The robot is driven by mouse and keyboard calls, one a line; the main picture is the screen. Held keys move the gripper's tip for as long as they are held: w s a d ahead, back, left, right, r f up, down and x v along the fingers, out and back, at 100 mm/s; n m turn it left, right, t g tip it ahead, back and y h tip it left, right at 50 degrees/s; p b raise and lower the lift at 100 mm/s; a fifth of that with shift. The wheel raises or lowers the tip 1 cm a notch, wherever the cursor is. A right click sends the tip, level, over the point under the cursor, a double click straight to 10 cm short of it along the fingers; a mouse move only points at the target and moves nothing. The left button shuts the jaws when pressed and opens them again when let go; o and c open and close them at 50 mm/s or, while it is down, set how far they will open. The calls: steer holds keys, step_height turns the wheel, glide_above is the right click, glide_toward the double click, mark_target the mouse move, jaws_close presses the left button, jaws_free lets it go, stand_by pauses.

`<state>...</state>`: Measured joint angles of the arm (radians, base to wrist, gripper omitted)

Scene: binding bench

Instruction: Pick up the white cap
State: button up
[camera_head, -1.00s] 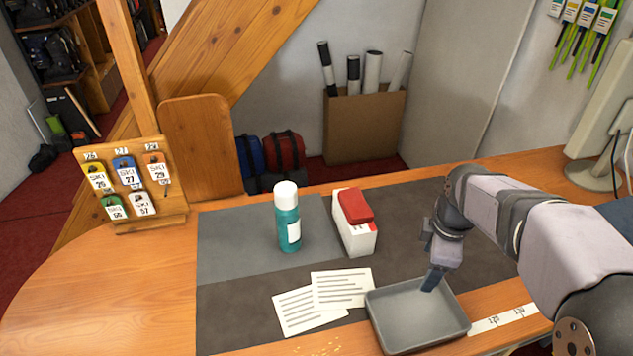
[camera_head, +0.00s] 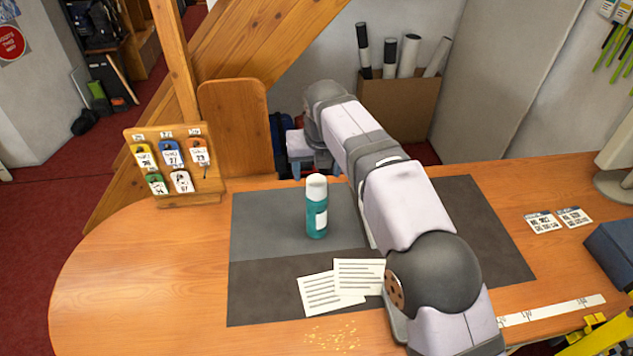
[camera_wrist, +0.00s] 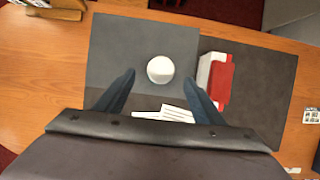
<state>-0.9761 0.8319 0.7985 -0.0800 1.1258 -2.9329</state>
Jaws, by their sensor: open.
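The white cap (camera_head: 317,182) sits on top of an upright teal bottle (camera_head: 317,219) that stands on the grey mat. In the wrist view the white cap (camera_wrist: 160,69) shows from above as a round white disc and hides the bottle under it. My gripper (camera_head: 314,164) is open and empty, above and behind the bottle in the head view. In the wrist view its two dark blue fingers (camera_wrist: 158,98) stand apart, with the cap between and just beyond their tips. Neither finger appears to touch the cap.
A red-topped white box (camera_wrist: 213,79) stands right of the bottle. Printed sheets (camera_head: 343,285) lie in front of it on the mat (camera_head: 280,270). A tag board (camera_head: 175,165) stands at the left.

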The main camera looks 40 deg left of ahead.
mark_target(317, 181)
steer(key=shift+p+x, duration=2.55)
steer(key=shift+x, duration=1.1)
steer(key=shift+c, duration=0.4)
steer(key=c, duration=1)
